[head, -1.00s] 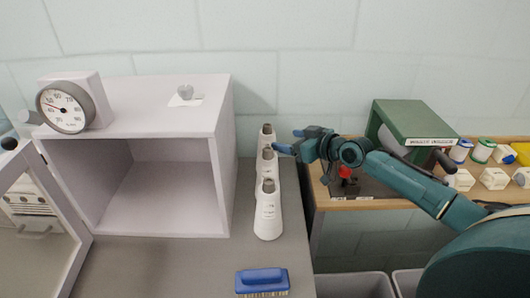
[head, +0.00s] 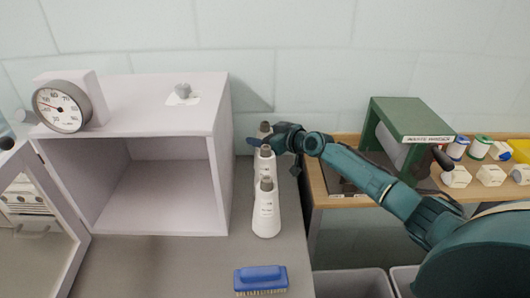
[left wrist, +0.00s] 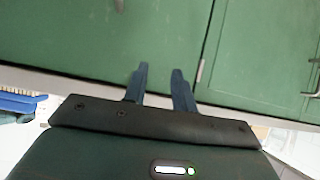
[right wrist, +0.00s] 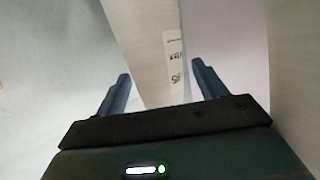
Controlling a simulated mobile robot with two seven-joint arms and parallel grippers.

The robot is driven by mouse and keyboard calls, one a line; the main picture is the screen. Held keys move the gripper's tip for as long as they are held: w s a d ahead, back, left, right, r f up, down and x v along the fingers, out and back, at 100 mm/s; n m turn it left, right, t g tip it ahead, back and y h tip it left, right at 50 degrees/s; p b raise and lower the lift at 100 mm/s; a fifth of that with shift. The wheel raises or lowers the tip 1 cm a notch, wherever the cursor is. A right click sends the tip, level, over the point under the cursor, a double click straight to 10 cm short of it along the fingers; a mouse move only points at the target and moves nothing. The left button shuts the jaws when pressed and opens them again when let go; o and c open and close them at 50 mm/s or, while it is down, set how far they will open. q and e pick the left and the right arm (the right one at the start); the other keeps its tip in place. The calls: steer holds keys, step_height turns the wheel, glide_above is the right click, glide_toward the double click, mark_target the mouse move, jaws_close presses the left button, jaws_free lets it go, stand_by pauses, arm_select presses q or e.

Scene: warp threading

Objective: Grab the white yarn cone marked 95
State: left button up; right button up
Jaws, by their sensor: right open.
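Three white yarn cones stand in a row on the grey counter: a near one (head: 266,215), a middle one (head: 263,165) and a far one (head: 264,128). Their markings are too small to read in the head view. My right gripper (head: 268,140) is at the far cone, partly covering it. In the right wrist view, a pale cone with a printed label (right wrist: 174,65) shows between the open fingers (right wrist: 160,85). The label is inverted and partly cut off; I cannot read its number surely. My left gripper (left wrist: 159,72) is open and empty, facing green cabinet doors.
A white open-fronted cabinet (head: 222,160) stands close left of the cones, with a dial gauge (head: 62,107) on top. A blue brush (head: 261,280) lies at the counter's front. A green machine (head: 412,118) stands on the wooden table at right.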

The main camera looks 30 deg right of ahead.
steer(key=shift+c, duration=0.4)
steer(key=shift+r, duration=0.1)
jaws_close()
